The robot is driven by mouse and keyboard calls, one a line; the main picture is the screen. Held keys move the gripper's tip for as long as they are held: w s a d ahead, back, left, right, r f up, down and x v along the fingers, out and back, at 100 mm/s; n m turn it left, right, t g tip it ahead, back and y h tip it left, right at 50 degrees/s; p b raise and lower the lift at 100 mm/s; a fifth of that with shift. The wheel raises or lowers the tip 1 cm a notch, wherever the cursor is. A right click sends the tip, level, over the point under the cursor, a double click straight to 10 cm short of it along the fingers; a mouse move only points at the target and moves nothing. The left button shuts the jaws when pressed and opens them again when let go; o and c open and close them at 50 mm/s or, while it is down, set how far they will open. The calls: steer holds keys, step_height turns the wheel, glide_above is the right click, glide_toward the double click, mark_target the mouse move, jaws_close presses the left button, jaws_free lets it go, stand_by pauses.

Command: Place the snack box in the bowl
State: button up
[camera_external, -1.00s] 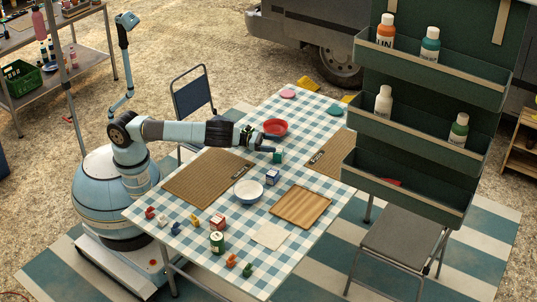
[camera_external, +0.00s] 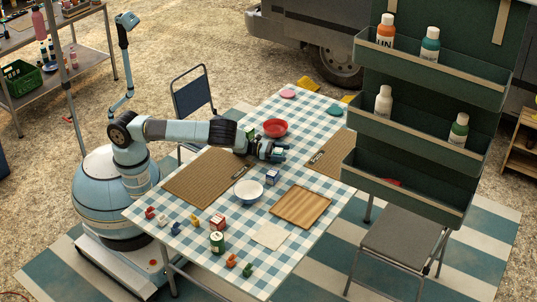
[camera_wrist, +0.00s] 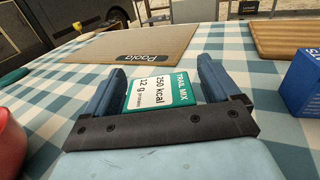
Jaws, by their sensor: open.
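In the external view my gripper (camera_external: 271,151) is low over the table and partly hides the snack box (camera_external: 280,154). The white bowl (camera_external: 249,196) stands nearer the front-left of my gripper and looks empty. A red dish (camera_external: 275,128) lies behind my gripper.
A blue box (camera_external: 272,177) stands between my gripper and the white bowl; it also shows at the right of the wrist view (camera_wrist: 304,83). A wooden board (camera_external: 301,207) and brown mat (camera_external: 207,178) lie nearby. A green shelf rack (camera_external: 415,130) stands at the right.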

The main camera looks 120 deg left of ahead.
steer(key=shift+r, duration=0.1)
steer(key=c, duration=1.2)
